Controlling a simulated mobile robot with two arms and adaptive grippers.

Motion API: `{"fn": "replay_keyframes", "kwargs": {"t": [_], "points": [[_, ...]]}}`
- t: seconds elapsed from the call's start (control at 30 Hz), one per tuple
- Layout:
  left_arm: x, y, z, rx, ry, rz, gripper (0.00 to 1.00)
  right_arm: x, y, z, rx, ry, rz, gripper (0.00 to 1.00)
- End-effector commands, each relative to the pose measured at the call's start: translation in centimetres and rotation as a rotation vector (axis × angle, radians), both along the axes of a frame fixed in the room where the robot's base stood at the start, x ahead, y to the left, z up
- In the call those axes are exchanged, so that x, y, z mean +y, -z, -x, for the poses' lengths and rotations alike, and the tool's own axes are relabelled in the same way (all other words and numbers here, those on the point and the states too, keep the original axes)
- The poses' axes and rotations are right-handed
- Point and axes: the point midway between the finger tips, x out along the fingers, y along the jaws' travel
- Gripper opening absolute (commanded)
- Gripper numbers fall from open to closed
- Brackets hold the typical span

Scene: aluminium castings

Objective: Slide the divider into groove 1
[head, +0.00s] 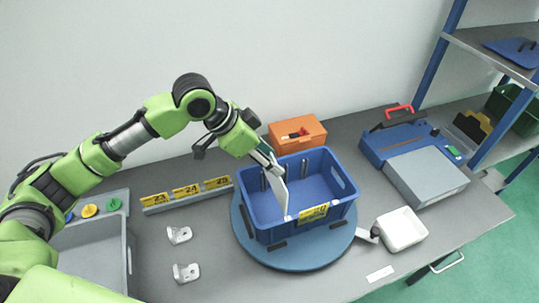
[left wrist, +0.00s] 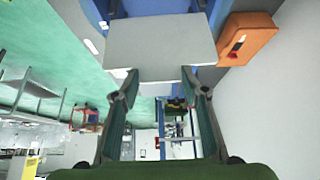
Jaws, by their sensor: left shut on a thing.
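The divider (head: 279,192) is a thin pale panel, held upright with a slight tilt at the left part of the blue crate (head: 348,184). My left gripper (head: 270,160) is shut on the divider's upper edge, above the crate. In the left wrist view the divider (left wrist: 160,40) spans out from between the two fingertips (left wrist: 159,76). Vertical groove strips (head: 305,168) show on the crate's far inner wall; their numbers are not readable. I cannot tell whether the divider's edges sit in a groove. My right gripper is not in view.
The crate stands on a round blue turntable (head: 253,247). Two metal brackets (head: 186,272) and a numbered rail (head: 186,199) lie left.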

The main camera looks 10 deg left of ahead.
Motion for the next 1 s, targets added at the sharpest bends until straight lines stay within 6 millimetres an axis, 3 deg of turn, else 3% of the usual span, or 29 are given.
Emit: {"fn": "replay_keyframes", "kwargs": {"t": [1.0], "points": [[0.0, 1.5, 0.0, 0.0, 0.001, 0.001, 0.13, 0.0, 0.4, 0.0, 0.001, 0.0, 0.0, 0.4]]}}
